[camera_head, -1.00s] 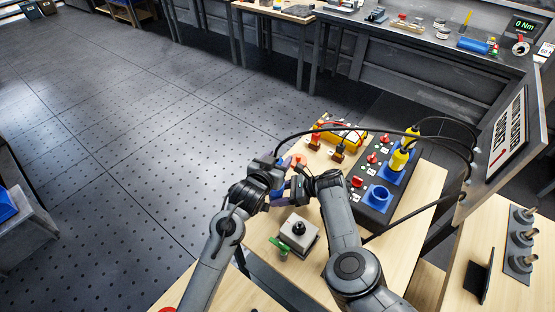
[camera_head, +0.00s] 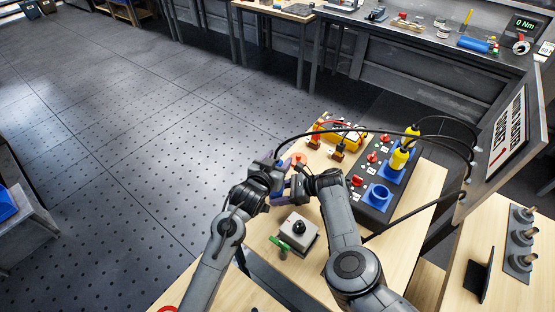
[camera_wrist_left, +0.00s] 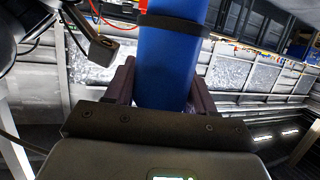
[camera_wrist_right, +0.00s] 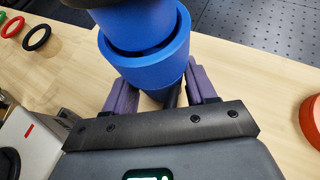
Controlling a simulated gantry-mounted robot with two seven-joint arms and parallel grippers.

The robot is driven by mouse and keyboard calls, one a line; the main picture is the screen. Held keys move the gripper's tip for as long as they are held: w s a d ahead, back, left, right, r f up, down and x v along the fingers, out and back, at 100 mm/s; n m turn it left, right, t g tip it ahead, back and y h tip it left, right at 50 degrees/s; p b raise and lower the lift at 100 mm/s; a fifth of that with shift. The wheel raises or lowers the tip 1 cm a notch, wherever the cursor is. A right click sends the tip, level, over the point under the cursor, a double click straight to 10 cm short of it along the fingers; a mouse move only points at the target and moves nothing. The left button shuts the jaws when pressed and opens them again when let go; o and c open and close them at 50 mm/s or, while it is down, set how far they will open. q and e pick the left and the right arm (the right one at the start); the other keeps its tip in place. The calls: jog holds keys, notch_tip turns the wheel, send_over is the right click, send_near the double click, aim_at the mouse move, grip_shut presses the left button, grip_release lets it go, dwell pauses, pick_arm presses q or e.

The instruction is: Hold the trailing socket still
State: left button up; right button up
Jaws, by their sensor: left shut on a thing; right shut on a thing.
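My left gripper (camera_head: 280,177) and my right gripper (camera_head: 298,188) are close together above the left edge of the wooden bench. In the left wrist view, the purple fingers are shut around a blue cylindrical body (camera_wrist_left: 166,72) with a black band. In the right wrist view, the fingers are shut on a blue connector (camera_wrist_right: 155,70) with a wide collar and a dark gap. A black cable end (camera_wrist_right: 173,97) shows between the fingers. I cannot tell which blue part is the trailing socket, or how far the two are joined; the grippers hide most of them.
A grey box with a black knob (camera_head: 298,227) and a green part (camera_head: 283,247) sit in front. A red-orange round part (camera_wrist_right: 313,122) is nearby.

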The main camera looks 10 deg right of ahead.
pick_arm(q)
jog(key=shift+f, duration=1.4)
jog(key=o, duration=1.2)
jog(key=shift+f, duration=0.1)
jog(key=shift+s, duration=0.2)
jog(key=v, duration=1.1)
jog(key=shift+s+a+r, duration=0.25)
pick_arm(e)
jog(key=o, duration=1.2)
jog(key=shift+o, duration=0.2)
